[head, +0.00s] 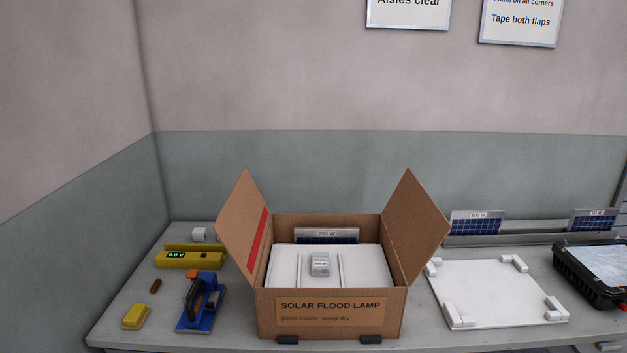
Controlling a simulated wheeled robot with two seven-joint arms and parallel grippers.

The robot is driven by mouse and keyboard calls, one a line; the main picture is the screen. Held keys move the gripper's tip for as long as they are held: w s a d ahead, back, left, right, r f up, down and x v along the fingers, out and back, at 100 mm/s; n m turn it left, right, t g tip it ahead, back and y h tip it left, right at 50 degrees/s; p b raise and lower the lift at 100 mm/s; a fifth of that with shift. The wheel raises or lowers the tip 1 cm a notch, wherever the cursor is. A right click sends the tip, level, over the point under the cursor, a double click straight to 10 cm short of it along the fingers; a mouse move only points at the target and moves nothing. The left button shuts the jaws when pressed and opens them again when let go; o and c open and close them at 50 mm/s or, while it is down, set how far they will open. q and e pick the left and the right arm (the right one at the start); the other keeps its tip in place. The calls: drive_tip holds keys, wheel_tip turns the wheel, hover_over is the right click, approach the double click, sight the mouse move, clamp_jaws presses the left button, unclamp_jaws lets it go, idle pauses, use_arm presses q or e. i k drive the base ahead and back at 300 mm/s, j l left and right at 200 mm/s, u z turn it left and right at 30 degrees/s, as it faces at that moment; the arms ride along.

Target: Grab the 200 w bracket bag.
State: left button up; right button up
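An open cardboard box (270,317) marked "SOLAR FLOOD LAMP" stands at the middle of the table with its side flaps spread. A small grey packet (320,264) lies on the white insert (372,265) inside it; it may be the bracket bag, but I cannot read a label on it. Behind it in the box stands a dark blue solar panel (326,236) with a label that seems to read "200 W". Neither of my grippers shows in the head view.
Left of the box are a blue tape dispenser (208,310), a yellow meter (188,260) and a yellow block (135,316). Right are a white board (490,292) with corner pieces, labelled panels (477,223) on a rack and a black case (590,280).

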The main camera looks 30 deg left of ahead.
sight(320, 264)
drive_tip(key=u, duration=1.4)
drive_tip(key=i+l+u, duration=0.2)
drive_tip(key=i+l, duration=0.25)
drive_tip(key=l, duration=0.15)
drive_tip(key=i+l+u, duration=0.1)
drive_tip(key=l, duration=0.25)
drive_tip(key=i+l+u, duration=0.1)
drive_tip(key=i+l, duration=0.15)
drive_tip(key=i+l+u, duration=0.1)
drive_tip(key=l, duration=0.35)
drive_tip(key=i+l+u, duration=0.1)
drive_tip(key=i+l, duration=0.15)
drive_tip(key=l, duration=0.15)
